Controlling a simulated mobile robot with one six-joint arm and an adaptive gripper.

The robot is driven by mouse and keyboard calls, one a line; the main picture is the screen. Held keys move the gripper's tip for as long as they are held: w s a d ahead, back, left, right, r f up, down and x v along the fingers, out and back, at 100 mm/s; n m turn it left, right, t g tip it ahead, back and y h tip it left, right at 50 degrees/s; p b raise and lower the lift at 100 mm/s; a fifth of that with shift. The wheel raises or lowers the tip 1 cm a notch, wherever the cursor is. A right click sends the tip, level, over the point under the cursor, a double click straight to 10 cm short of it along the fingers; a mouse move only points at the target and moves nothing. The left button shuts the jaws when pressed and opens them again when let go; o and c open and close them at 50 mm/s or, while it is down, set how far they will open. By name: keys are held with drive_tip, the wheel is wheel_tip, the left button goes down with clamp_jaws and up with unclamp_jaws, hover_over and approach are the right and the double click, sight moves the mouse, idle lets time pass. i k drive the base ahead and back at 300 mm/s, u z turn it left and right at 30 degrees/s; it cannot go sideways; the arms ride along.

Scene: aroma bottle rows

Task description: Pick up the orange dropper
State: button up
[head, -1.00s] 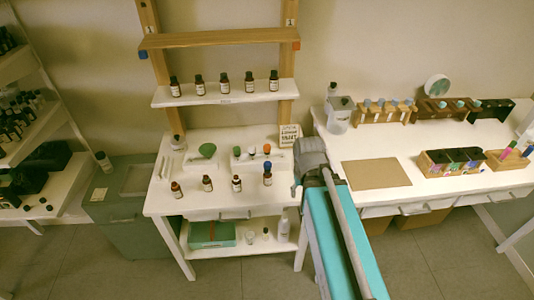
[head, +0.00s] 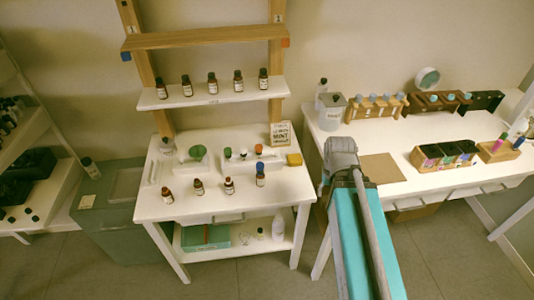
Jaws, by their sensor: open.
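The orange dropper (head: 259,149) is small and stands upright in the white holder (head: 228,163) on the white table left of my arm. A dark-topped dropper (head: 243,152) and a pale one (head: 227,153) stand to its left in the same holder. A blue-topped bottle (head: 260,172) stands just in front of the orange dropper. My teal arm with its grey joint is right of this table, apart from the dropper. I cannot make out my gripper's fingers.
Brown bottles (head: 198,187) stand in a row along the table's front. A green funnel (head: 196,152) is at left, a yellow block (head: 294,159) and a sign (head: 280,134) at right. A bottle shelf (head: 215,93) is above. The right-hand table (head: 400,145) holds racks.

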sight(258, 148)
drive_tip(key=z, duration=0.1)
drive_tip(key=k, duration=1.05)
drive_tip(key=u, duration=0.5)
drive_tip(key=i, duration=1)
drive_tip(key=z, duration=0.05)
